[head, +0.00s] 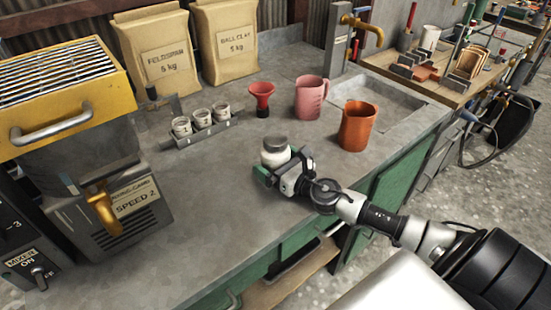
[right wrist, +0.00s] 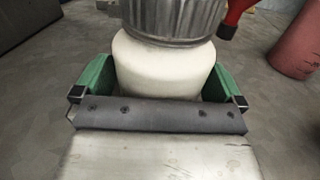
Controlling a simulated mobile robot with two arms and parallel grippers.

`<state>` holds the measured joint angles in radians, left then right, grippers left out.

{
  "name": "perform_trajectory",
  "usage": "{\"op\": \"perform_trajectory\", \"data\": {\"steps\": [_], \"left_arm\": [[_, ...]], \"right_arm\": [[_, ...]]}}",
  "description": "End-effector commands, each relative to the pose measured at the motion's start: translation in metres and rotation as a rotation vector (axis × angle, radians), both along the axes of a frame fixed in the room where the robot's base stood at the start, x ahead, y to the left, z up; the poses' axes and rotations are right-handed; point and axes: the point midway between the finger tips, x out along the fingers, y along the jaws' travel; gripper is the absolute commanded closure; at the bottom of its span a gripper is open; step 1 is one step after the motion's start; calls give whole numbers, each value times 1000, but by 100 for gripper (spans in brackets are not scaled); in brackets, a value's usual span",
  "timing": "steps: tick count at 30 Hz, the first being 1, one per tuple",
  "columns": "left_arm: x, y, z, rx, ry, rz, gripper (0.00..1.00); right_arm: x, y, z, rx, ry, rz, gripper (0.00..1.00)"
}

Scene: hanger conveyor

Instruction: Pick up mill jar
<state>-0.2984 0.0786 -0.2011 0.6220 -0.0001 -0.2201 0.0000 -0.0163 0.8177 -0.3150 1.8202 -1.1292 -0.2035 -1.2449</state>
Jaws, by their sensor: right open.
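The mill jar (head: 275,153) is a small white jar with a grey ribbed lid, standing upright on the grey counter. My right gripper (head: 279,168) is at the jar, its green fingers on either side of the white body. In the right wrist view the jar (right wrist: 165,70) stands between the two green fingers of the open gripper (right wrist: 160,88). I cannot tell whether either finger touches it. The jar's lower part is hidden by the gripper's dark front edge. My left gripper is not in view.
A red funnel (head: 262,97), a pink pitcher (head: 311,97) and an orange jug (head: 357,127) stand behind the jar. A rack of small cups (head: 201,122) is to the left, near a yellow-topped machine (head: 70,85). The front left of the counter (head: 200,240) is clear.

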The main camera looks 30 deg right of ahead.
Motion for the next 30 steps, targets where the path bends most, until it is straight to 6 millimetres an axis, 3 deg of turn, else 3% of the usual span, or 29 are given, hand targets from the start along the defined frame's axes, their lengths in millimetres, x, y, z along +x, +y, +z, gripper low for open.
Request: {"op": "perform_trajectory", "data": {"steps": [3, 17, 25, 30], "left_arm": [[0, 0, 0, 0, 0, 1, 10], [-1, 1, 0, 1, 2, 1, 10], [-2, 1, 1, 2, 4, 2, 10], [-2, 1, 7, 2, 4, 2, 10]], "right_arm": [[0, 0, 0, 0, 0, 0, 2], [0, 0, 2, 0, -5, -1, 70], [0, 0, 4, 0, -5, -1, 70], [0, 0, 15, -1, -6, 0, 70]]}}
